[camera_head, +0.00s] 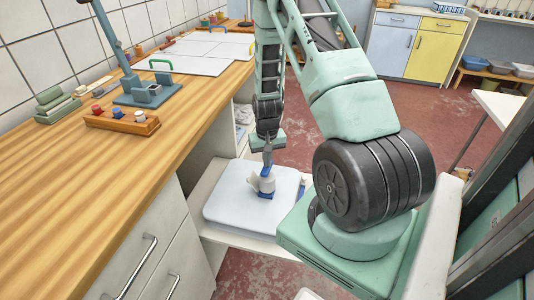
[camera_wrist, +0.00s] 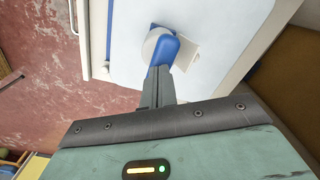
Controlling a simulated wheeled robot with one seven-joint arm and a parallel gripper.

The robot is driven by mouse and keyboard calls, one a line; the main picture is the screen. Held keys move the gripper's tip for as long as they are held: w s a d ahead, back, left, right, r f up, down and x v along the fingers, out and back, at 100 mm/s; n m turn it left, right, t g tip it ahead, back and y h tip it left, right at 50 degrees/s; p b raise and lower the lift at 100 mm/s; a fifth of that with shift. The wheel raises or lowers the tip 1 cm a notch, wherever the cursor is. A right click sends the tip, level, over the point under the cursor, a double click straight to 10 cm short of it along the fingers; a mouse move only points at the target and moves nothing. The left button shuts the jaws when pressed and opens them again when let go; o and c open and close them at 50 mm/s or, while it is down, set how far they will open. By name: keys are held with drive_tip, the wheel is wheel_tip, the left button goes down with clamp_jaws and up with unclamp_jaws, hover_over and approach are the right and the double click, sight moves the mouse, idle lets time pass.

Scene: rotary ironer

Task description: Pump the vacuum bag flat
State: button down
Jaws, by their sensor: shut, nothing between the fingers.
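The vacuum bag (camera_head: 228,205) is a pale, rounded, pillow-like block lying on a low white board beside the counter. It also fills the top of the wrist view (camera_wrist: 220,25). A small white pump with blue parts (camera_head: 265,184) stands on the bag. In the wrist view the pump (camera_wrist: 165,48) shows a white round body and a blue part. My gripper (camera_head: 267,167) points down with its fingers shut, right at the top of the pump. In the wrist view its closed fingertips (camera_wrist: 158,72) meet or overlap the blue part; I cannot tell whether they touch.
A white board (camera_head: 228,238) carries the bag. The wooden counter (camera_head: 90,185) runs along the left, with a wooden block of small knobs (camera_head: 122,122) and a blue-grey stand (camera_head: 147,93). Drawers with metal handles (camera_head: 140,265) face the board. Red floor (camera_head: 330,135) is open beyond.

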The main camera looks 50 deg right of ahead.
drive_tip(key=shift+f+b, duration=1.1)
drive_tip(key=shift+f, duration=0.65)
drive_tip(key=shift+r, duration=0.2)
drive_tip(key=shift+r+p, duration=1.85)
drive_tip(key=shift+r, duration=0.25)
wheel_tip(320, 180, up, 7)
drive_tip(key=p, duration=0.5)
drive_tip(key=shift+a, duration=0.1)
